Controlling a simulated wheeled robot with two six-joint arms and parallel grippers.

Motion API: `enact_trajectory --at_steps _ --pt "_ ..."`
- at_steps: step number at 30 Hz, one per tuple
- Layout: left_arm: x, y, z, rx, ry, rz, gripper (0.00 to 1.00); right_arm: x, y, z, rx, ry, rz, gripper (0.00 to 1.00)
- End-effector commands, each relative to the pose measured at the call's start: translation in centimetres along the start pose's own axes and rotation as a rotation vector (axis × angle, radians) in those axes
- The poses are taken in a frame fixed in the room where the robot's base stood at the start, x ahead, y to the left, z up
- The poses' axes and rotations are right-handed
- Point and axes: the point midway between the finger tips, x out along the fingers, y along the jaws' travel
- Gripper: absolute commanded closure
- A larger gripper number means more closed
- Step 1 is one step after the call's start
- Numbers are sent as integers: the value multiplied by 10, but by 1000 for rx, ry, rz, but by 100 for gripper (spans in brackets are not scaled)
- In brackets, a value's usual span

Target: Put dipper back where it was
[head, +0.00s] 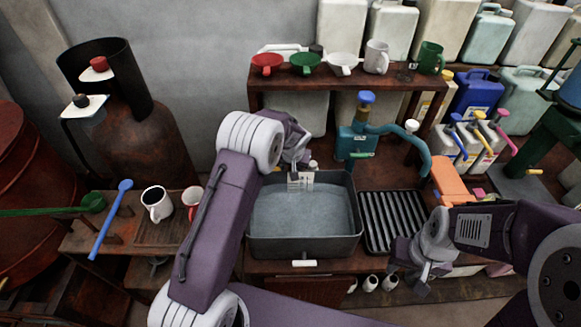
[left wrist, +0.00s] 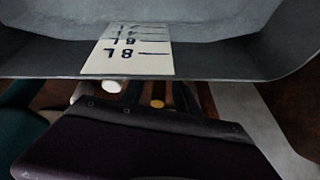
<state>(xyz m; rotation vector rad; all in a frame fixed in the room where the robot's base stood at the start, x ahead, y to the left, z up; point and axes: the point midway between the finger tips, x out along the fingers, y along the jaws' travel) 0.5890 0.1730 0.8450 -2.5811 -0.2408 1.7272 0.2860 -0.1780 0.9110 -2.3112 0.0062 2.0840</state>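A green dipper (head: 93,203) with a long green handle rests at the left end of the low wooden bench, its handle running out past the left edge of the head view. A blue long-handled spoon (head: 110,217) leans across the same bench beside it. My left gripper (head: 296,158) is over the back rim of the grey basin (head: 257,247), far from the dipper; I see nothing clearly held, and its fingers are too small to read. My right gripper (head: 424,272) hangs in front of the black ribbed rack, with no object visible in it.
The basin's marked label (head: 300,181) also shows in the left wrist view (left wrist: 125,50). Two mugs (head: 157,204) stand on the bench. A teal pump (head: 357,140) and black ribbed rack (head: 392,218) are right of the basin. Funnels and mugs line the shelf (head: 330,80) behind.

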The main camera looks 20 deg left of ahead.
Motion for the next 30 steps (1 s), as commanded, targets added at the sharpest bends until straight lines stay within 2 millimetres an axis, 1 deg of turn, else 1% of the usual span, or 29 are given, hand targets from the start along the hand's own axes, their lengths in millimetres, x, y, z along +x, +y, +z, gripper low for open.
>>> enact_trajectory --at_steps 5,12,15,19,25,26,28,29,30 --pt "-31 0 -1 0 3 1 63 -1 0 0 0 0 0 69" --pt "-84 0 -2 0 4 1 63 -2 0 0 0 0 0 69" --pt "-101 0 -1 1 3 1 63 -3 0 0 0 0 0 69" --pt "-116 0 -1 -1 2 1 63 -3 0 0 0 0 0 69" --pt "-121 -1 2 1 -4 1 63 -3 0 0 0 0 0 69" --pt "-122 -2 7 4 -11 4 63 -3 0 0 0 0 0 69" --pt "-128 -11 34 14 -52 18 63 -4 0 0 0 0 0 69" --pt "-132 -16 52 20 -75 29 63 -4 0 0 0 0 0 69" --pt "-139 -22 79 29 -111 46 63 -3 0 0 0 0 0 69"
